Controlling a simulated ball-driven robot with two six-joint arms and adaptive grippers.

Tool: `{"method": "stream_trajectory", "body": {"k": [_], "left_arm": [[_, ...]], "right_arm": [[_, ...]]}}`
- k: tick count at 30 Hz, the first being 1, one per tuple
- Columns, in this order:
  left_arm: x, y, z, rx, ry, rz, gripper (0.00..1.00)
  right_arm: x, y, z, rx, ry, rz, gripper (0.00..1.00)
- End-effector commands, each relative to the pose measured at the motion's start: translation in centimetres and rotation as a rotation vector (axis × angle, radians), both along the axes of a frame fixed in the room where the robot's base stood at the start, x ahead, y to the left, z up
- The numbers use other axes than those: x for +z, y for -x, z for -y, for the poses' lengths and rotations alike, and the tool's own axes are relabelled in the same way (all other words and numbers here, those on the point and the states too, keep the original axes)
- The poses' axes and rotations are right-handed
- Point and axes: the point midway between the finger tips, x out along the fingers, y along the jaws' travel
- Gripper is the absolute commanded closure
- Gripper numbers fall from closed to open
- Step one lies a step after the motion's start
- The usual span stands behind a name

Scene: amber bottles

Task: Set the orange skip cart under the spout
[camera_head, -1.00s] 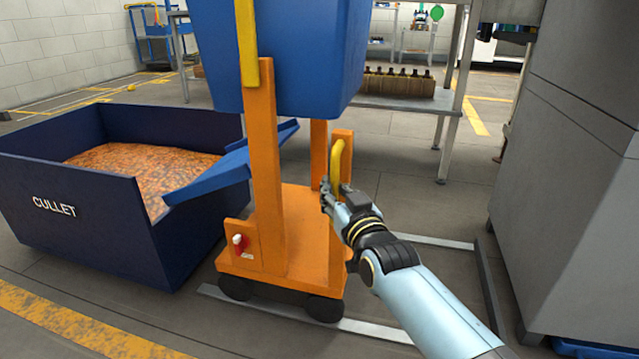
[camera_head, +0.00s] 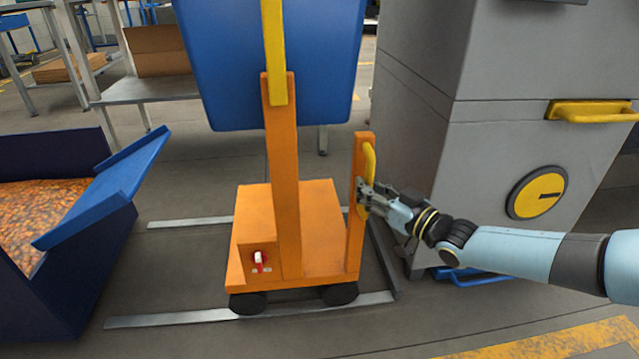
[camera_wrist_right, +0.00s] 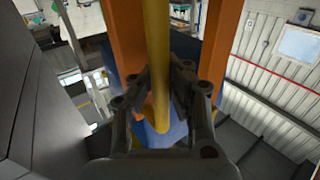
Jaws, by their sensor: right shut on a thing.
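The orange skip cart (camera_head: 310,208) stands on black wheels in the middle of the head view, with a blue skip (camera_head: 275,60) up on its posts. My right gripper (camera_head: 364,194) is shut on the yellow handle (camera_head: 369,165) on the cart's right-hand post. In the right wrist view the gripper's fingers (camera_wrist_right: 164,95) close around the yellow handle bar (camera_wrist_right: 158,60). My left gripper is not in view. No spout is clearly seen.
A grey machine (camera_head: 430,130) with a yellow handle and round yellow dial stands close right of the cart. Metal floor rails (camera_head: 180,318) frame the cart's place. A dark blue cullet bin (camera_head: 80,275) with a blue chute (camera_head: 110,185) is at left. A work table (camera_head: 150,88) stands behind.

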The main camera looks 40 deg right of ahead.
Motion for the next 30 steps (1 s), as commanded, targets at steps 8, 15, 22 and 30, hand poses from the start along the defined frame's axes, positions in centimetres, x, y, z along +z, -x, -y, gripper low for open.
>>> {"method": "stream_trajectory", "body": {"k": [8,15,22,30], "left_arm": [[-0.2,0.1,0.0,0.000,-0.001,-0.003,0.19],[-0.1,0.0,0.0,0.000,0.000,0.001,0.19],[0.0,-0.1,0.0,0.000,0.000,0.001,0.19],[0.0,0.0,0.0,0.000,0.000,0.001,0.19]], "right_arm": [[-0.4,4.3,5.7,0.001,0.001,-0.007,1.00],[-0.4,6.0,8.0,0.001,-0.001,-0.007,1.00],[-0.5,6.4,8.6,0.000,-0.004,-0.007,1.00],[-0.5,6.4,8.7,-0.003,-0.003,-0.009,0.89]]}}
